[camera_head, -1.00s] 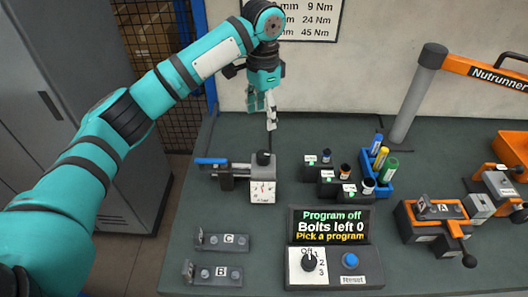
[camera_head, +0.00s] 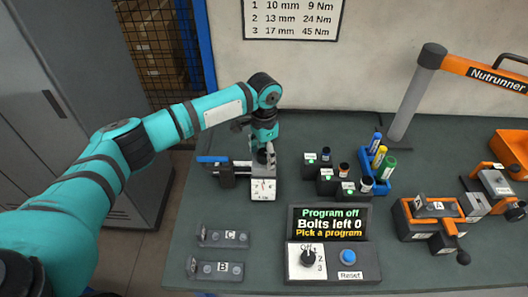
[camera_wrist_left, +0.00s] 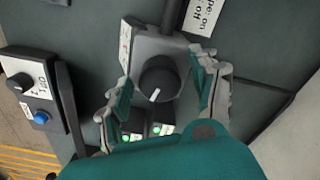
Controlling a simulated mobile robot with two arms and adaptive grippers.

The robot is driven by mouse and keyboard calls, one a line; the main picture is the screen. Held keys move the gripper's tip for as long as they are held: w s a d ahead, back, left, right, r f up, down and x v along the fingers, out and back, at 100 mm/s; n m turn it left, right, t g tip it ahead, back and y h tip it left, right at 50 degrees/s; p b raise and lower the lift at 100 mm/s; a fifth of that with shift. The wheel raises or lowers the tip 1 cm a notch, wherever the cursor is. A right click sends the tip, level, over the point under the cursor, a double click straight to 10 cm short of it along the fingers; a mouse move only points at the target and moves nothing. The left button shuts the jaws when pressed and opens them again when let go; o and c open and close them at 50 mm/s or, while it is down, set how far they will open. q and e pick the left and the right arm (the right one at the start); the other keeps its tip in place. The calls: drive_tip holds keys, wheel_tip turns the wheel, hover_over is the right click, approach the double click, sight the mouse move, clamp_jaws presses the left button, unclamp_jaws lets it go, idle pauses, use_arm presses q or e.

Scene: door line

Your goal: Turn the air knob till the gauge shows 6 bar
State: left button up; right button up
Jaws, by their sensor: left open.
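The air knob (camera_wrist_left: 158,80) is round and black with a white mark, on top of a grey regulator body (camera_wrist_left: 150,47) in the left wrist view. The gauge (camera_head: 263,189) is a white dial on the front of that unit in the head view; its reading is too small to tell. My left gripper (camera_wrist_left: 160,108) points down over the knob with one finger on each side, open; I cannot tell whether the fingers touch it. In the head view, my left gripper (camera_head: 263,156) largely hides the knob. My right gripper is not in view.
A blue lever (camera_head: 212,159) sits left of the gauge. Sockets (camera_head: 326,172) and a blue bin (camera_head: 376,184) stand to the right. The program panel (camera_head: 332,263) and brackets marked C (camera_head: 222,236) and B (camera_head: 216,270) are in front. The nutrunner arm (camera_head: 490,75) is at the right.

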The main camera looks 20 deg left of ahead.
use_arm(q)
drive_tip(key=shift+c, duration=0.4)
drive_tip(key=c, duration=1.1)
drive_tip(key=shift+r+m+p, duration=0.2)
drive_tip(key=shift+m+p, duration=0.95)
drive_tip(key=shift+m, duration=0.05)
drive_tip(key=m+p, duration=0.2)
drive_tip(key=m, duration=0.1)
drive_tip(key=shift+m, duration=0.4)
drive_tip(key=m+p, duration=0.1)
drive_tip(key=m, duration=0.3)
drive_tip(key=shift+f, duration=0.1)
drive_tip(key=m, duration=0.4)
drive_tip(key=shift+m, duration=0.4)
